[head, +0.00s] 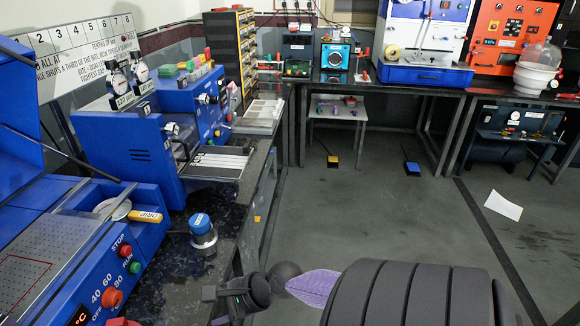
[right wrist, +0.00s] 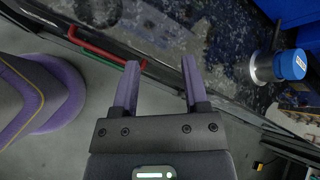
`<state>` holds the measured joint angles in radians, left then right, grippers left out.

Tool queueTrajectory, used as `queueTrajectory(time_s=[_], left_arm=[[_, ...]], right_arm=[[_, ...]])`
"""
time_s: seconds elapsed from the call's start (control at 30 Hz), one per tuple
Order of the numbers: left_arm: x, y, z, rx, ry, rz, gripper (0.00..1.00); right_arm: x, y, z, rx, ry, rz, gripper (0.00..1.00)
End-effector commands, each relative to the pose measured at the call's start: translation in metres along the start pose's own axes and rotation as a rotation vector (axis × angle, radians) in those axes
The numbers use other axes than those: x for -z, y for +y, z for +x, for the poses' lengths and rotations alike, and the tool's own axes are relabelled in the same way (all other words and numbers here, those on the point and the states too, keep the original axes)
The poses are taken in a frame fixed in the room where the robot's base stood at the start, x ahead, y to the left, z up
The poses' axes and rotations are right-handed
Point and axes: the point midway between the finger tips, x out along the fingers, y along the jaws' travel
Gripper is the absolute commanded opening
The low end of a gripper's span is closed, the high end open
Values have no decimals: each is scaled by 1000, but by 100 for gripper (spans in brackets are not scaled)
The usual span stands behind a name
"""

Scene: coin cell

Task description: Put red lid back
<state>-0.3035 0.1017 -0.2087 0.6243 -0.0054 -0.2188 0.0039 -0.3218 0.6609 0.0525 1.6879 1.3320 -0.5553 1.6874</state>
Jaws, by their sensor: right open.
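No red lid shows clearly in either view. A red piece (head: 122,322) is cut off by the bottom edge of the head view, and I cannot tell what it is. A thin red bar (right wrist: 98,46) lies along the bench edge in the right wrist view, beside a green strip. My right gripper (right wrist: 160,66) is open, with nothing between its two purple fingers. It is by the bench's front edge. A metal jar with a blue top (head: 203,235) stands upright on the bench; it also shows at the right of the wrist view (right wrist: 282,66). My left gripper is out of view.
The dark bench (head: 215,265) runs along the left. A blue machine with red and green buttons (head: 100,270) stands on it at the near left, and another blue machine (head: 130,150) is farther back. A white sheet (head: 503,205) lies on the open grey floor.

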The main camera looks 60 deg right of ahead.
Motion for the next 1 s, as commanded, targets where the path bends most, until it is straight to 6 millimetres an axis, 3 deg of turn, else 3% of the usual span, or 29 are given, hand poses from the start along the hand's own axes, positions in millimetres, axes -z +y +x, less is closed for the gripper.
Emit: queueTrajectory(time_s=[0.03,0.07,0.1,0.17,0.2,0.3,0.4,0.5,1.0], left_arm=[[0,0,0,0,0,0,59],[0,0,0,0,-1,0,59],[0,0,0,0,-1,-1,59],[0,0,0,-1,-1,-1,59],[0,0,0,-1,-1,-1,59],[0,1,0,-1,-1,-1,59],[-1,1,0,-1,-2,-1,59],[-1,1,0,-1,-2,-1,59],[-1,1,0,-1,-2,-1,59]], right_arm=[[53,36,12,-33,154,-199,58],[84,64,16,-89,247,-375,58],[120,106,18,-203,342,-621,58],[157,173,13,-429,395,-1000,58],[171,217,6,-589,369,-1243,58],[182,305,-12,-907,155,-1749,58],[179,352,-26,-1057,-69,-2046,58],[177,368,-32,-1100,-167,-2154,58],[178,367,-32,-1102,-167,-2158,58]])
